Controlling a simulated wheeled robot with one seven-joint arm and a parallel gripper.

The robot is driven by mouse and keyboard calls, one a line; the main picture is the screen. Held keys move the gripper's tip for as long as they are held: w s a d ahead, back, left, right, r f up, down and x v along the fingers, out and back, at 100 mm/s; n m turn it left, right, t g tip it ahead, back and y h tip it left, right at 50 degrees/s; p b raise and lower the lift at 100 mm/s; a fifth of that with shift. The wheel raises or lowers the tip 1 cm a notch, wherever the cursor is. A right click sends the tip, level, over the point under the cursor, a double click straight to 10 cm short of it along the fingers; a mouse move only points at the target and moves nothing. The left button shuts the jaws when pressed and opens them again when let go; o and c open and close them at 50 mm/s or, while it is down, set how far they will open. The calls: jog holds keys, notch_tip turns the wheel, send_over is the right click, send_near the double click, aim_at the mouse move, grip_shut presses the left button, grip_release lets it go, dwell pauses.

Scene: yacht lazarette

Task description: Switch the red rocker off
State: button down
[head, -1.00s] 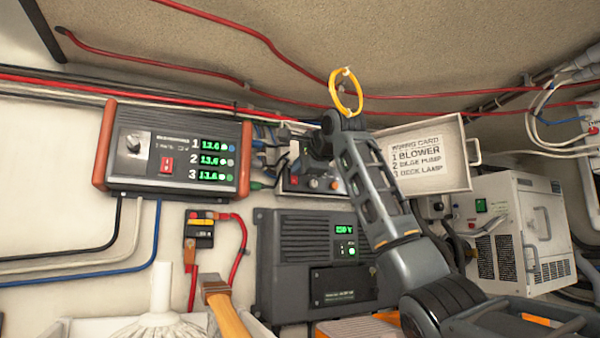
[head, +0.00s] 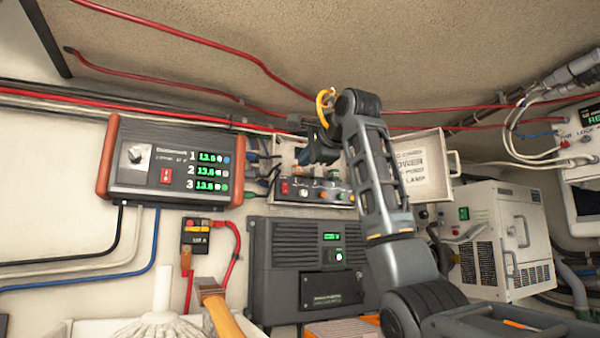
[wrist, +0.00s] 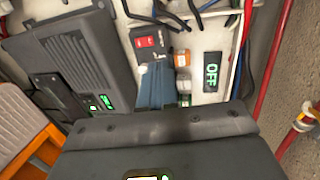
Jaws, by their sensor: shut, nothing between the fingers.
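A small red rocker (head: 285,188) sits at the left end of a grey switch panel (head: 315,195) in an open white box. In the wrist view the red rocker (wrist: 145,41) shows with white marks, near an orange part and a green display (wrist: 212,70) reading OFF. My gripper (head: 308,158) is in front of the box, above the panel. In the wrist view its blue-grey fingers (wrist: 156,80) are shut and empty, beside the small rocker; contact cannot be told.
A dark grey unit (head: 290,262) with a green display is mounted below the box. The box's lid (head: 432,150) stands open at right, partly behind my arm. Red cables (head: 250,128) run above. A white cabinet (head: 500,235) is at right and a wooden handle (head: 222,312) at front.

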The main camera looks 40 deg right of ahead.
jog(key=shift+s+a+r+b, duration=0.2)
jog(key=shift+s+r, duration=0.25)
jog(key=shift+s, duration=0.4)
jog(key=shift+s+a+r+b, duration=0.1)
jog(key=shift+s+a+r, duration=0.25)
jog(key=shift+s, duration=0.45)
jog(key=shift+d, duration=0.1)
